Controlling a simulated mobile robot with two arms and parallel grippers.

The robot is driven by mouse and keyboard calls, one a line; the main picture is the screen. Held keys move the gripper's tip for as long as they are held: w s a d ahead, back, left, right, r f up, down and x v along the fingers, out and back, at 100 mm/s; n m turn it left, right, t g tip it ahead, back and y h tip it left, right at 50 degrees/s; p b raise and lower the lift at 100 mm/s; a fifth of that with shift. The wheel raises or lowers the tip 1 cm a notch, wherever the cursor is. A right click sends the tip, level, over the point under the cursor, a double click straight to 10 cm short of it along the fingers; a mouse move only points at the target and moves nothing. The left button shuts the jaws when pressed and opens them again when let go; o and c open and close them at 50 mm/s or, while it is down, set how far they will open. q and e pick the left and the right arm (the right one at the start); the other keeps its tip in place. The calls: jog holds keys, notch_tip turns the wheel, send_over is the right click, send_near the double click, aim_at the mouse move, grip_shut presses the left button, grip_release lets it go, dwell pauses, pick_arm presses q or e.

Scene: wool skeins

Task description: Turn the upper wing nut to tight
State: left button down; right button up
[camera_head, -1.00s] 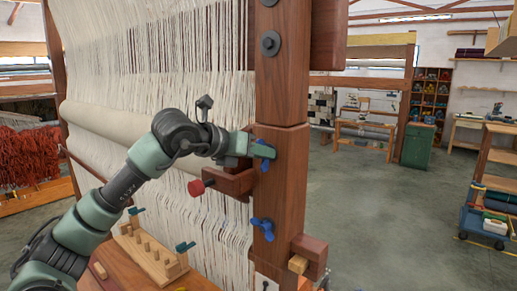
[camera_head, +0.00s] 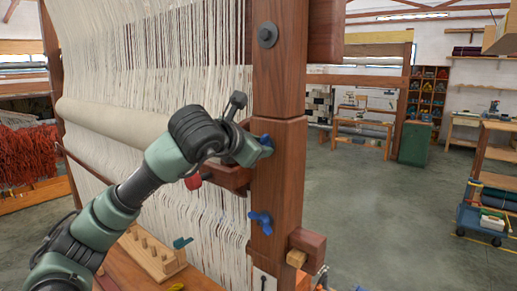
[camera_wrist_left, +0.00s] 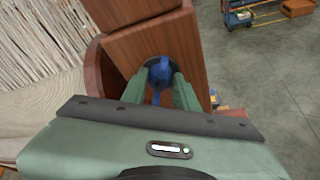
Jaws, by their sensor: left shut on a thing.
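The upper wing nut (camera_head: 266,141) is blue and sits on the front face of the loom's wooden post (camera_head: 278,195). My left gripper (camera_head: 258,148) is at it, shut on it. In the left wrist view the wing nut (camera_wrist_left: 160,72) shows between the two green fingers of the left gripper (camera_wrist_left: 161,88), with a dark round washer behind it. A lower blue wing nut (camera_head: 261,223) sits further down the same post, clear of the gripper. My right gripper is not in view.
White warp threads (camera_head: 215,215) hang left of the post. A pegged wooden rack (camera_head: 150,255) stands on the bench. Open floor (camera_head: 380,220) lies to the right.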

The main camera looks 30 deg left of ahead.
pick_arm(q)
jog(key=shift+f, duration=0.1)
dwell(0.4)
jog(key=c, duration=1.1)
grip_release()
jog(key=b+v, duration=0.2)
jog(key=v, duration=0.5)
jog(key=shift+s+b, duration=0.3)
jog(key=shift+s, duration=0.05)
jog(key=shift+d, duration=0.1)
